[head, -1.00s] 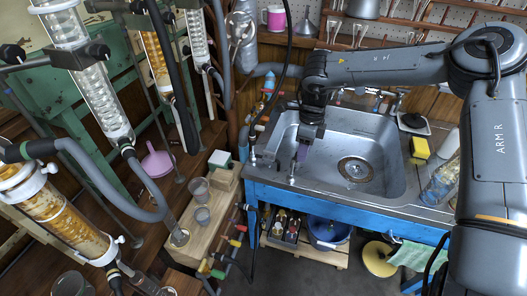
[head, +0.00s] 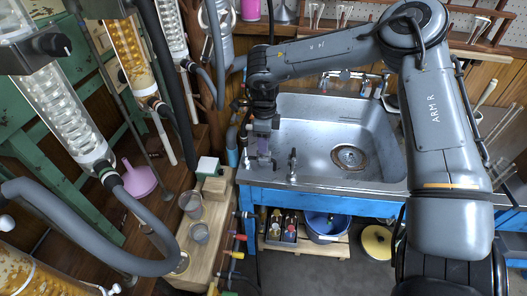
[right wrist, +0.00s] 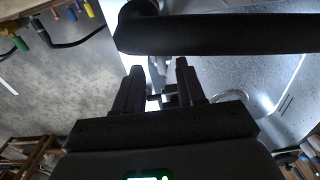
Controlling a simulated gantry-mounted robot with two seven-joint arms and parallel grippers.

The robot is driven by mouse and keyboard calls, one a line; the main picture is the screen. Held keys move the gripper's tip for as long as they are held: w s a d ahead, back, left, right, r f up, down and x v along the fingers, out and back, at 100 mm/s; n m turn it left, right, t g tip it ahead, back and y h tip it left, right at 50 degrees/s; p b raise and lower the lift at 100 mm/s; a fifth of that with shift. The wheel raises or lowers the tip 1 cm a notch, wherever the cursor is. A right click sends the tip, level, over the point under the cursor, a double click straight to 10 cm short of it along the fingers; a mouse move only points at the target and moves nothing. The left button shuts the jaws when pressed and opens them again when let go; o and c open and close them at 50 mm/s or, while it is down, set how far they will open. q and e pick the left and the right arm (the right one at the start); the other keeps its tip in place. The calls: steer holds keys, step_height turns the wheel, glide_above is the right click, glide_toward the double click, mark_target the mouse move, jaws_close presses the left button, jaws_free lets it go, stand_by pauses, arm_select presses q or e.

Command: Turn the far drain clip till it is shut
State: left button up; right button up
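My right gripper (head: 264,152) points down over the front left edge of the sink in the head view. In the right wrist view its two dark fingers (right wrist: 160,68) stand apart. A small metal fitting (right wrist: 168,92) shows between them, with no clear contact on both sides. One small metal fitting (head: 292,165) stands on the sink's front rim right of the gripper, and another (head: 247,160) stands to its left. I cannot tell which fitting is the far drain clip, or whether it is open or shut. My left gripper is out of view.
A dark bar or hose (right wrist: 220,35) crosses the top of the wrist view. The sink (head: 325,145) is empty around its drain. Left of it are a wooden block (head: 207,235) with beakers (head: 200,232), coloured valves (head: 237,237), and glass columns (head: 62,118) with grey hoses.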

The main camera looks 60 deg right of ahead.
steer(key=shift+f+b, duration=0.45)
steer(key=shift+f, duration=1.15)
jaws_close()
